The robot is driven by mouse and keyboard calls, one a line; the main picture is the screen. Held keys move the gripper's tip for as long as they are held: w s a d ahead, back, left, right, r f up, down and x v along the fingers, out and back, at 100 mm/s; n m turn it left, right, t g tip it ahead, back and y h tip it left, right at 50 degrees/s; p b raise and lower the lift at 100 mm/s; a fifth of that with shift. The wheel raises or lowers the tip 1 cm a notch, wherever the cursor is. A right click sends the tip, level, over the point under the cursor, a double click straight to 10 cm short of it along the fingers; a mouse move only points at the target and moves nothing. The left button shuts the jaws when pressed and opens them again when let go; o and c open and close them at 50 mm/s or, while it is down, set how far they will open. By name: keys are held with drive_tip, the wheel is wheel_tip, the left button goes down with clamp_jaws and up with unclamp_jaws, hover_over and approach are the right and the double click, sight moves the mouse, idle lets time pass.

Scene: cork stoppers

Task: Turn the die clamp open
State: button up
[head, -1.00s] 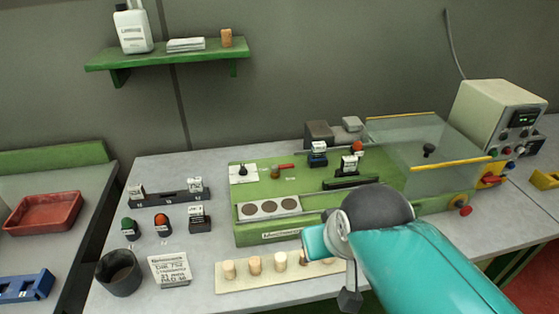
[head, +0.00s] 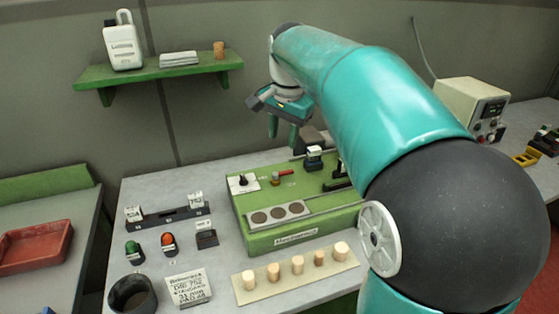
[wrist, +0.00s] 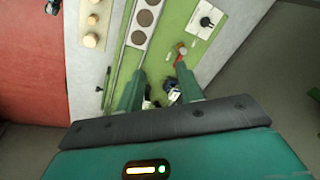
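The green machine (head: 258,217) stands on the grey bench. On its top is a small brass post with a red lever (head: 283,173), which I take to be the die clamp; the lever lies pointing right in the head view. It also shows in the wrist view (wrist: 181,52), just beyond my right-hand fingertip. My gripper (head: 283,134) hangs above the machine's back part, fingers pointing down, empty. In the wrist view its fingers (wrist: 157,82) are well apart, with the machine's top between and below them. The fingers look clear of the lever.
A black knob on a white plate (head: 242,183) sits left of the lever. Small labelled blocks (head: 314,158) stand to the right, near my arm. A strip of corks (head: 245,295) lies in front. A green shelf (head: 160,72) is on the wall. My arm hides the machine's right side.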

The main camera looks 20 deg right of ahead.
drive_tip(key=w+d+f+m+g, duration=0.1)
drive_tip(key=w+d+f+m, duration=0.25)
drive_tip(key=w, duration=0.55)
drive_tip(key=m+g, duration=0.1)
drive_tip(key=m, duration=0.3)
hover_over(287, 171)
wheel_tip(287, 171, down, 4)
wheel_tip(287, 171, down, 14)
drive_tip(key=shift+r, duration=0.25)
clamp_jaws()
